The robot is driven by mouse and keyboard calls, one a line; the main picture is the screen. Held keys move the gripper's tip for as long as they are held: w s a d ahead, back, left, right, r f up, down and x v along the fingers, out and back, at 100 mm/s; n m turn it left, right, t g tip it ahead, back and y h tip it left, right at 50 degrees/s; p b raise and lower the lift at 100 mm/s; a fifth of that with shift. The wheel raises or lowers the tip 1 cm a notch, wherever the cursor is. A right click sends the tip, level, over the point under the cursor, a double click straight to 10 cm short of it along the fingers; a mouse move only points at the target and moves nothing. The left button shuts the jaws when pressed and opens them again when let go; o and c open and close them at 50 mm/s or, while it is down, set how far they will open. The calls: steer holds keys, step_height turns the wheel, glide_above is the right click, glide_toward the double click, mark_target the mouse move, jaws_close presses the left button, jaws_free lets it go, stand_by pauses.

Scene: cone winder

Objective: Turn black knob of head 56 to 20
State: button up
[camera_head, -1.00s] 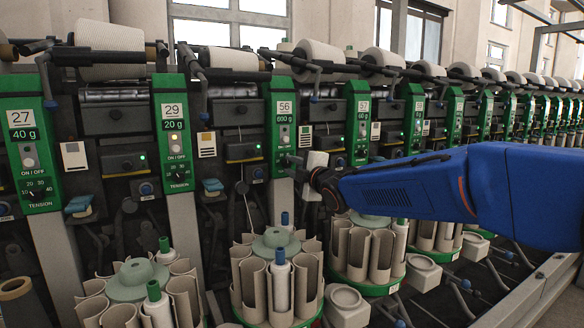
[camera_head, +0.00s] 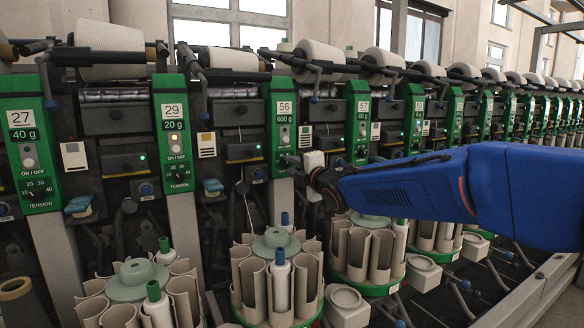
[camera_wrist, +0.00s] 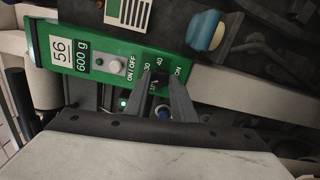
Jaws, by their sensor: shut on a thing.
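The green panel of head 56 (camera_head: 281,128) carries the number 56 and a display reading 600 g. It also shows in the wrist view (camera_wrist: 100,50), turned on its side, with a light ON/OFF button (camera_wrist: 116,65). The black knob (camera_wrist: 161,79) sits at the panel's lower end, with the numbers 30 and 40 beside it. My gripper (camera_wrist: 159,82) is shut on this knob, one finger on either side. The knob's pointer and the 20 mark cannot be made out. In the head view my gripper (camera_head: 290,163) reaches the panel's lower end from the right.
Neighbouring green panels of head 29 (camera_head: 174,130) and head 57 (camera_head: 362,125) stand on both sides. Below are round carriers with beige tubes (camera_head: 255,285) and bobbins. A blue and cream part (camera_wrist: 205,32) lies near the panel in the wrist view.

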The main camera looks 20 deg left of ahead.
steer(key=o, duration=1.1)
steer(key=shift+c, duration=0.2)
steer(key=v, duration=1.7)
steer(key=shift+s, duration=0.25)
steer(key=shift+d+f, duration=0.1)
steer(key=shift+d, duration=0.05)
